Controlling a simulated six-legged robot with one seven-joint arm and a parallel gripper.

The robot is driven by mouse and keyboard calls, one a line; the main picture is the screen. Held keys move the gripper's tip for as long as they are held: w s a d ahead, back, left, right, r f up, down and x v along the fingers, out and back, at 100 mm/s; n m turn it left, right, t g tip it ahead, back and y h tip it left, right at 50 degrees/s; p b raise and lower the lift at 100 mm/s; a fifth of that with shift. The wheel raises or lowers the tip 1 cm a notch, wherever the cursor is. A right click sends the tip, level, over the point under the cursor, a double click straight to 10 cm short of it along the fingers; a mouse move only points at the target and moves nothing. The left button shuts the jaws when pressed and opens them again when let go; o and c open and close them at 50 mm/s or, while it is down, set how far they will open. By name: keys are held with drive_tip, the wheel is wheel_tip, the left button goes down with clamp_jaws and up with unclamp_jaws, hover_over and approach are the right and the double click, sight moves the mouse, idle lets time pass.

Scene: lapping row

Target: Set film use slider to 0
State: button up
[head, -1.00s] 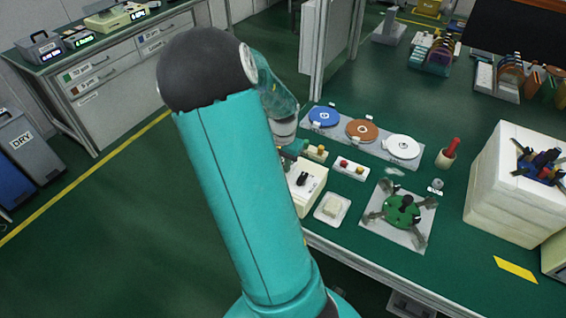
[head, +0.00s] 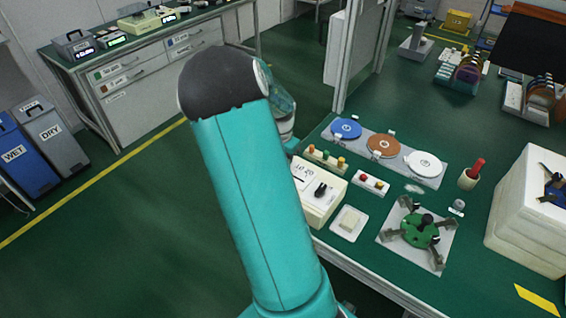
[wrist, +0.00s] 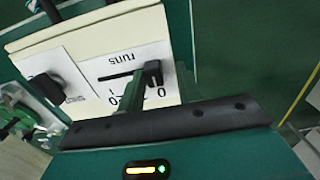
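The film use slider is on the cream control box (head: 318,205), which also fills the top of the wrist view (wrist: 90,35). In the wrist view its black slider knob (wrist: 152,72) stands at the right end of the slot, beside the printed 0. The scale and the word "runs" appear upside down there. My gripper (wrist: 162,82) shows two green fingers, one on each side of the knob with a gap between them. I cannot tell whether either finger touches it. In the head view my arm hides the gripper and slider knob.
A black rotary knob (wrist: 46,88) is on the same box. Three discs (head: 384,146) lie behind. The bench edge is in front.

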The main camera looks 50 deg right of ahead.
drive_tip(key=shift+s, duration=0.15)
wheel_tip(320, 180, up, 14)
drive_tip(key=shift+f, duration=0.1)
idle(0.5)
idle(0.4)
drive_tip(key=s+a+r+n+t+y, duration=0.1)
drive_tip(key=a+r+n, duration=0.3)
drive_tip(key=a, duration=0.6)
drive_tip(key=a+r+n+t, duration=0.2)
drive_tip(key=a+r+n, duration=0.15)
drive_tip(key=a, duration=0.65)
drive_tip(key=s+a+n+t, duration=0.1)
drive_tip(key=s+a+n, duration=0.2)
drive_tip(key=a, duration=0.2)
drive_tip(key=s+a+r+n, duration=0.1)
drive_tip(key=s+a+n, duration=0.2)
drive_tip(key=a, duration=0.2)
drive_tip(key=s+a+r+n+t+h, duration=0.1)
drive_tip(key=s+a+n, duration=0.2)
drive_tip(key=a, duration=0.2)
drive_tip(key=shift+s+a+n+t, duration=0.1)
drive_tip(key=shift+s+n+t, duration=0.15)
drive_tip(key=shift+s+t, duration=0.1)
